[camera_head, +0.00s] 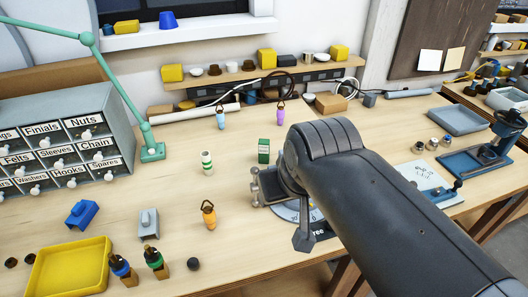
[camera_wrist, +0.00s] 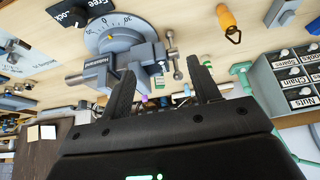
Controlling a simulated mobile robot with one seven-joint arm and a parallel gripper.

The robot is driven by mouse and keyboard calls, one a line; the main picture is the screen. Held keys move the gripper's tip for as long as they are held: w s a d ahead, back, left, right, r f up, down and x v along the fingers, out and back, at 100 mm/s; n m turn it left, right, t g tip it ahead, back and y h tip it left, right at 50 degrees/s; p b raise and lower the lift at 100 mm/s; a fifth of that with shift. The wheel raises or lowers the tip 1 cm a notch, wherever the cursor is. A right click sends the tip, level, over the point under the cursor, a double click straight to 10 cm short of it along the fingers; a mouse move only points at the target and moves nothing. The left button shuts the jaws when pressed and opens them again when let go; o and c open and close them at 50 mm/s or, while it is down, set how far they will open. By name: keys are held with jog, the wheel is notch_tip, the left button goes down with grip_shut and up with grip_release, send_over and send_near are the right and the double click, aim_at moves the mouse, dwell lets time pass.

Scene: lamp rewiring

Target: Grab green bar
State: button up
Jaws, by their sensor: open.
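A small upright green block (camera_head: 264,151) with a pale marking, the likeliest green bar, stands on the bench behind the vise (camera_head: 268,188). A small green piece (camera_wrist: 160,83) shows between my fingers in the wrist view, beyond the vise (camera_wrist: 145,62); it looks like the same block. My gripper (camera_wrist: 162,92) is open and empty, its two dark fingers wide apart. The green piece looks apart from both fingers. In the head view my arm covers most of the gripper and part of the vise.
A drawer cabinet (camera_head: 65,140), green lamp arm (camera_head: 115,85) and yellow tray (camera_head: 72,268) are at left. A shelf (camera_head: 265,78) runs behind.

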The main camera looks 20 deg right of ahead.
notch_tip(320, 180, up, 3)
jog(key=m+g+h, duration=0.2)
jog(key=m, duration=0.3)
send_over(264, 149)
jog(key=s+a, duration=0.1)
jog(key=s, duration=0.1)
notch_tip(264, 149, down, 9)
jog(key=x, duration=0.5)
jog(key=shift+a, duration=0.2)
jog(key=shift+x, duration=2.95)
jog(key=shift+c, duration=0.4)
jog(key=shift+t, duration=0.3)
jog(key=c, duration=1)
